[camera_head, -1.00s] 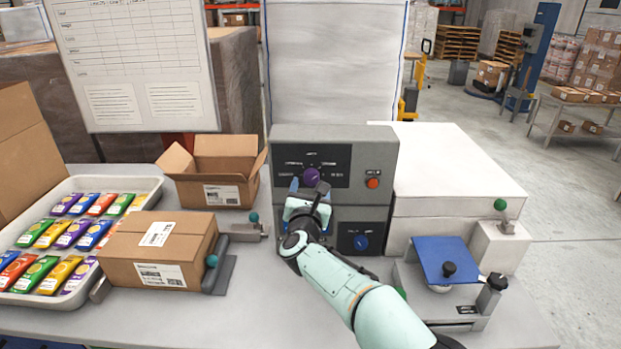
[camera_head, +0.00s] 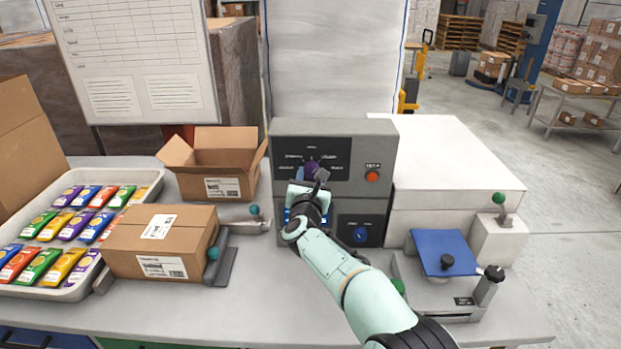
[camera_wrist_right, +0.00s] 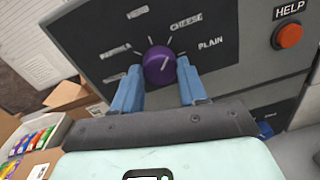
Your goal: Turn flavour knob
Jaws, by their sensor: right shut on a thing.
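The flavour knob (camera_head: 311,167) is purple and round, on the dark dial plate of a grey control box (camera_head: 386,150). In the right wrist view the knob (camera_wrist_right: 159,66) has a white pointer line slanting up and right, towards the side of the CHEESE label (camera_wrist_right: 186,22). HERB and PAPRIKA lie to the left of it and PLAIN (camera_wrist_right: 210,43) to the right. My right gripper (camera_wrist_right: 160,82) has its two blue fingers on either side of the knob, shut on it. In the head view my right gripper (camera_head: 312,178) covers the knob's lower part. My left gripper is not in view.
A red HELP button (camera_head: 372,176) sits right of the dial, and a blue knob (camera_head: 360,235) is below. A closed carton (camera_head: 190,228), an open carton (camera_head: 212,187) and a tray of colourful packets (camera_head: 148,185) stand left. A blue-topped weigher (camera_head: 440,244) stands right.

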